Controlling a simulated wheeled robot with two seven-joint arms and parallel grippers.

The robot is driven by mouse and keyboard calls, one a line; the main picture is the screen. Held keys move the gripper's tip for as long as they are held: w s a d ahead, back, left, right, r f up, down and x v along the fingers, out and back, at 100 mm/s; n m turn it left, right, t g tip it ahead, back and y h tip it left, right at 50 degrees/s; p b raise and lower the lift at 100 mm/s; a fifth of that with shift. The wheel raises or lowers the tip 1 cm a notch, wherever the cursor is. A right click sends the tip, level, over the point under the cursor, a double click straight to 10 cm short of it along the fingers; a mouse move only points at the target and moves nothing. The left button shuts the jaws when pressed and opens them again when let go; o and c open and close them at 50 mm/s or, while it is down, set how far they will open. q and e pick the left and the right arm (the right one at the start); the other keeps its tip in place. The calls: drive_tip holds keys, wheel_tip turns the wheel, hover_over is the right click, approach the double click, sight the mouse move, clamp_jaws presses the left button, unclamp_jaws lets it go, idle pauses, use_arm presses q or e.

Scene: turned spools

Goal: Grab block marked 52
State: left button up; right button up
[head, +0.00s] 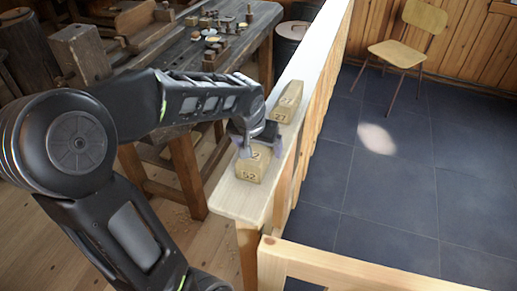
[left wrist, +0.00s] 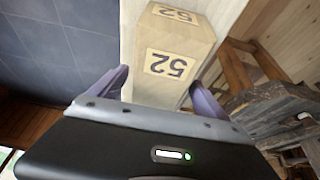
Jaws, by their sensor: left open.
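The block marked 52 (head: 250,170) is a pale wooden block on top of a narrow wooden ledge (head: 236,200), near its front end. Its labels read 52 on the top and on the near end. My left gripper (head: 258,141) is over the far part of the block, with its fingers open. In the left wrist view the block (left wrist: 175,50) lies between the two open purple fingers (left wrist: 160,88), one on each side. Gaps show between the fingers and the block, and nothing shows as gripped. My right gripper is in neither view.
Another wooden block (head: 287,102), marked 27 or similar, sits farther along the ledge. A workbench (head: 185,60) with small turned pieces stands to the left. A wooden chair (head: 408,40) stands on the dark tiled floor (head: 390,170) to the right, which is mostly clear.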

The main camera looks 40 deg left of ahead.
use_arm(q)
drive_tip(key=shift+c, duration=0.2)
idle(0.4)
drive_tip(key=c, duration=1.8)
drive_tip(key=shift+r, duration=0.1)
wheel_tip(320, 180, up, 10)
drive_tip(key=shift+f+b, duration=0.1)
drive_tip(key=shift+b, duration=0.3)
